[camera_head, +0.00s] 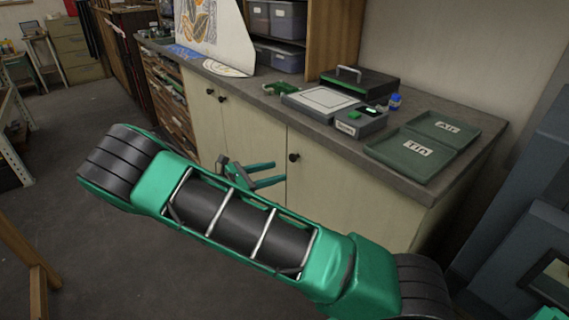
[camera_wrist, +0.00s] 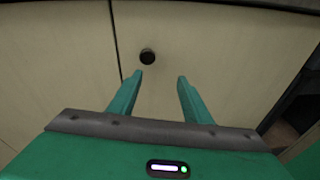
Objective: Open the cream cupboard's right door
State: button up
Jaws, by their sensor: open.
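The cream cupboard (camera_head: 335,185) stands under a grey worktop. Its right door (camera_head: 340,200) looks shut, with a dark round knob (camera_head: 294,157) near its left edge. In the wrist view the knob (camera_wrist: 147,57) sits just beyond the tip of my left finger, beside the dark vertical gap between doors. My gripper (camera_head: 281,173) is in front of the doors, below and left of the knob in the head view. In the wrist view my gripper (camera_wrist: 160,77) is open, with its two green fingers apart and nothing between them. My arm hides the lower part of the door.
The worktop (camera_head: 245,92) holds a dark case (camera_head: 360,82), a scale (camera_head: 335,108), a blue bottle (camera_head: 394,103) and green trays (camera_head: 425,143). Two more knobs are on the doors to the left. Dark panels (camera_head: 530,220) lean at the right. The floor at left is open.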

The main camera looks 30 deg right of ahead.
aim_at(291, 159)
jog(key=w+d, duration=0.1)
jog(key=d, duration=0.1)
jog(key=w+d+n+t+h, duration=0.1)
jog(key=d, duration=0.1)
jog(key=w+d+n, duration=0.1)
jog(key=d, duration=0.2)
jog(key=shift+w+t+h, duration=0.1)
jog(key=shift+t+h, duration=0.2)
jog(key=shift+t, duration=0.1)
dwell(0.3)
grip_shut()
